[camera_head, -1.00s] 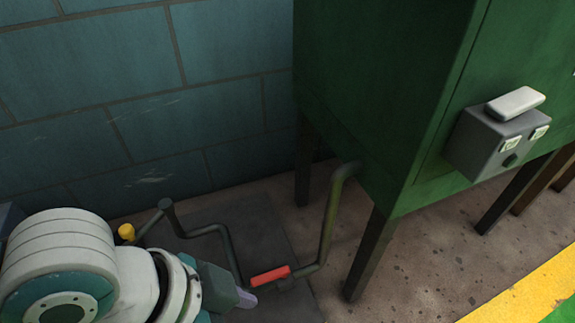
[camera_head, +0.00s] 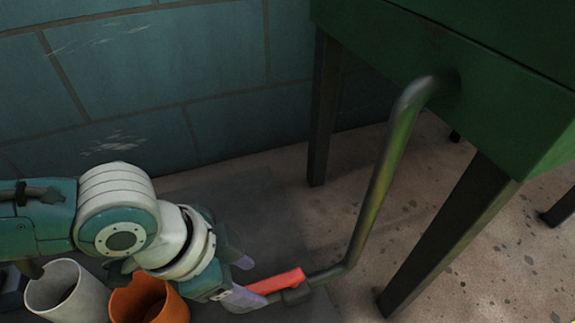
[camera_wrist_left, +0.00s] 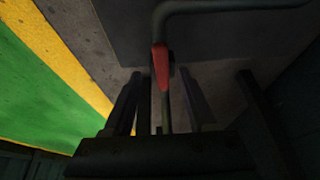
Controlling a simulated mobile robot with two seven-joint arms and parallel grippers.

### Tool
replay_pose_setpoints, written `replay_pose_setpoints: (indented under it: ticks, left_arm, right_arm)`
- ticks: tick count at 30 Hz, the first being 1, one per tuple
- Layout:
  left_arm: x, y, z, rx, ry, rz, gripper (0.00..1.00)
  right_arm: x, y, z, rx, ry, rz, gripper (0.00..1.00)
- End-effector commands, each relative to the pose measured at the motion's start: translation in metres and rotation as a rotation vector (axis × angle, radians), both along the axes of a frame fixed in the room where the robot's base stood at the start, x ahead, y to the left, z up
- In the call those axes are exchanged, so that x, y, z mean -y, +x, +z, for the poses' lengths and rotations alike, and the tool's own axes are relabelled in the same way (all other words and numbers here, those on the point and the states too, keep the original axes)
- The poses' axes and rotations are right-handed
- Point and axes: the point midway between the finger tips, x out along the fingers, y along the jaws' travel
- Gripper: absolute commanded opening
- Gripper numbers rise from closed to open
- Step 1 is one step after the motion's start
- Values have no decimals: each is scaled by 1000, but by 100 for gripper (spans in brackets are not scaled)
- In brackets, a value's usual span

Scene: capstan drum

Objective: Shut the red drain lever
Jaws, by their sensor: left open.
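The red drain lever (camera_head: 277,282) sits on a valve low on the drain pipe (camera_head: 372,205) under the green cabinet. It lies roughly along the pipe's low run; in the left wrist view the lever (camera_wrist_left: 161,66) is slightly tilted from the pipe line. My left gripper (camera_head: 243,278) is open at the lever's free left end, and its nearer finger covers part of that end. In the left wrist view, the lever appears between the two spread fingers of the gripper (camera_wrist_left: 160,73), with a gap on each side. Whether a finger touches it I cannot tell. My right gripper is not in view.
The green cabinet (camera_head: 470,75) stands above on dark legs, one (camera_head: 450,235) close right of the pipe. A blue block wall (camera_head: 180,70) is behind. A white cup (camera_head: 66,292) and an orange pot (camera_head: 150,300) are below my left arm.

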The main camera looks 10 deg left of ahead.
Motion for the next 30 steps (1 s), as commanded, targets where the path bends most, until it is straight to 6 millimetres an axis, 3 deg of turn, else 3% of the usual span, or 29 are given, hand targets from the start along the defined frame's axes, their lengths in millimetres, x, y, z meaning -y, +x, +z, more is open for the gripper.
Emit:
replay_pose_setpoints:
  ticks: [1, 6, 18, 30]
  left_arm:
    - [3, 2, -15, 1, -1, 0, 57]
    - [9, 6, -30, 0, 0, 0, 57]
    - [11, 8, -32, 0, 0, 0, 57]
    - [11, 7, -32, 0, 0, 0, 12]
  right_arm:
    - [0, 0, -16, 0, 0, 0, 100]
    - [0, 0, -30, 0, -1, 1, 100]
    - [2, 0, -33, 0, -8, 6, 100]
    - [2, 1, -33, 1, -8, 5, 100]
